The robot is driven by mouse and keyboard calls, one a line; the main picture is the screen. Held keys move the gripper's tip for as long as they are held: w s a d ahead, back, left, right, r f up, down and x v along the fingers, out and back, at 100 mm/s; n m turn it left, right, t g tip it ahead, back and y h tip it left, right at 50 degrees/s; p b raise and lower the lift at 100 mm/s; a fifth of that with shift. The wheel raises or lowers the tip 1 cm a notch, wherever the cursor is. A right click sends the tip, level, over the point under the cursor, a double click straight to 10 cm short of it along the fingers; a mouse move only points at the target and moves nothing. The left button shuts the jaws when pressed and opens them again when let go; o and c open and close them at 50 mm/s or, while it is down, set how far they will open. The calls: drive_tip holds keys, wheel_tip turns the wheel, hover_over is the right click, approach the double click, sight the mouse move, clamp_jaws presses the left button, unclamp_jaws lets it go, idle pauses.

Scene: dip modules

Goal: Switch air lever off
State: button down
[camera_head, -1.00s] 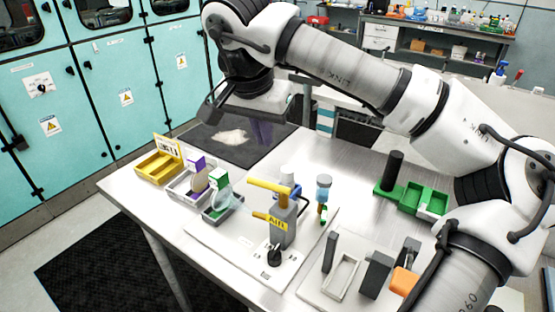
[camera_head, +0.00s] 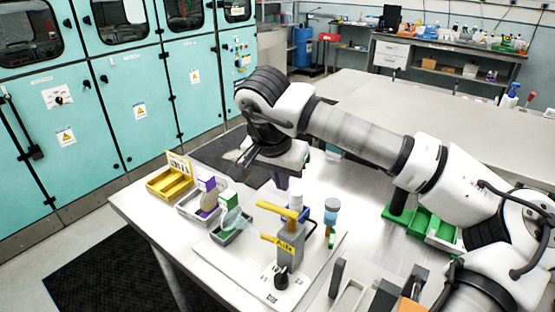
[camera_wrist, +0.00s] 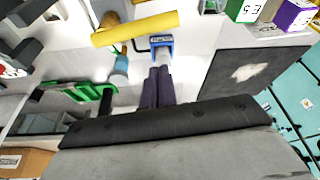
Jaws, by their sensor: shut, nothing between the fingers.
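The air station (camera_head: 290,240) is a grey post with a yellow "AIR" label on a white base plate. A yellow lever bar (camera_head: 277,210) lies across its top; it also shows in the wrist view (camera_wrist: 135,29), running across the upper left. My gripper (camera_head: 282,183) points down behind the station in the head view, apart from the lever. In the wrist view its two dark purple fingers (camera_wrist: 158,72) are together and empty. Their tips appear close to a blue-framed part (camera_wrist: 161,42) beside the lever; I cannot tell whether they touch it.
Small bins, one yellow (camera_head: 170,184), stand at left. A green rack (camera_head: 432,226) is at right.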

sight(277, 210)
drive_tip(key=shift+s+a+f+p, duration=0.35)
drive_tip(key=shift+s+f+p, duration=0.1)
drive_tip(key=shift+s+p, duration=0.25)
drive_tip(key=shift+s+a+f+p, duration=0.3)
drive_tip(key=shift+s+f+p, duration=0.15)
drive_tip(key=shift+s+p, duration=0.2)
drive_tip(key=shift+a+f+b, duration=0.1)
drive_tip(key=shift+b, duration=0.25)
